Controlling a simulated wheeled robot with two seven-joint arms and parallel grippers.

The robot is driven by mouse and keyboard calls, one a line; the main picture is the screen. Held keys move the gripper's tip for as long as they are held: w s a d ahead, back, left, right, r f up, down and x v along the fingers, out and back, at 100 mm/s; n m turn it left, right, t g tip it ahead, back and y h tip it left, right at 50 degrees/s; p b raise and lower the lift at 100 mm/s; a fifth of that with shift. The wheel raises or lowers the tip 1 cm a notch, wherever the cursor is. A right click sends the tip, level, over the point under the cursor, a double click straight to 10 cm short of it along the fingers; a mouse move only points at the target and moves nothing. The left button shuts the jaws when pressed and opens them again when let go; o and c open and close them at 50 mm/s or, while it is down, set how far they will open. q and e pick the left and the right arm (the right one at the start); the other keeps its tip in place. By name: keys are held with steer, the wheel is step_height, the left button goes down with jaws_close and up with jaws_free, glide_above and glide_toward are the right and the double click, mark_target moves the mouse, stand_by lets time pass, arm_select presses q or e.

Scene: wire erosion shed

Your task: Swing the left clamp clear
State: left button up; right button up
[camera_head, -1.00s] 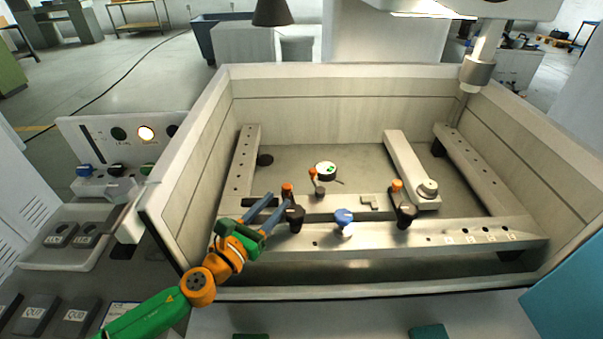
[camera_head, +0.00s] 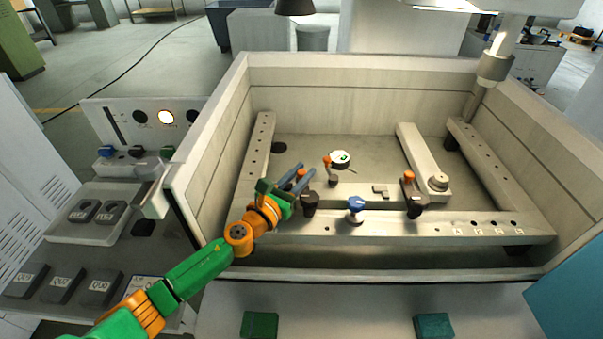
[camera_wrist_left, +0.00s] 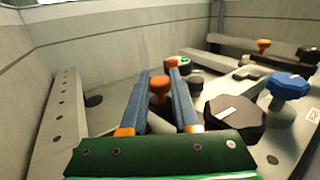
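The left clamp has a black knob (camera_head: 310,201) and an orange-topped handle, and stands on the front rail (camera_head: 400,226) in the tank. My left gripper (camera_head: 302,172) reaches over the tank's left front, beside the black knob. In the left wrist view its two blue fingers (camera_wrist_left: 159,78) are apart, with the orange handle top (camera_wrist_left: 160,87) between them. I cannot tell whether they touch it. The black knob (camera_wrist_left: 235,117) shows right of the fingers. The handle is mostly hidden in the head view. My right gripper is out of view.
A blue knob (camera_head: 356,204) stands on the front rail, right of the left clamp. Further right is another clamp with an orange top (camera_head: 409,176). A round white-topped part (camera_head: 340,158) lies behind. The tank's left wall (camera_head: 215,150) is near my arm.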

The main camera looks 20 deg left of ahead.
arm_select(q)
jaws_close()
stand_by(0.9)
steer(key=m+h+b, duration=0.1)
steer(key=f+m+g+h+b, duration=0.1)
steer(key=b, duration=0.1)
steer(key=shift+w+d+h+b, duration=0.3)
steer(key=shift+w+d, duration=0.05)
steer(key=shift+d, duration=0.05)
steer(key=shift+d+r+g+h+b, duration=0.2)
steer(key=shift+d+g+h+b, duration=0.1)
steer(key=shift+h+b, duration=0.1)
steer(key=shift+d+r+m+h, duration=0.2)
steer(key=shift+m+h, duration=0.1)
steer(key=shift+m, duration=0.1)
steer(key=shift+r, duration=0.1)
steer(key=shift+o, duration=2.2)
jaws_free()
steer(key=shift+w, duration=0.1)
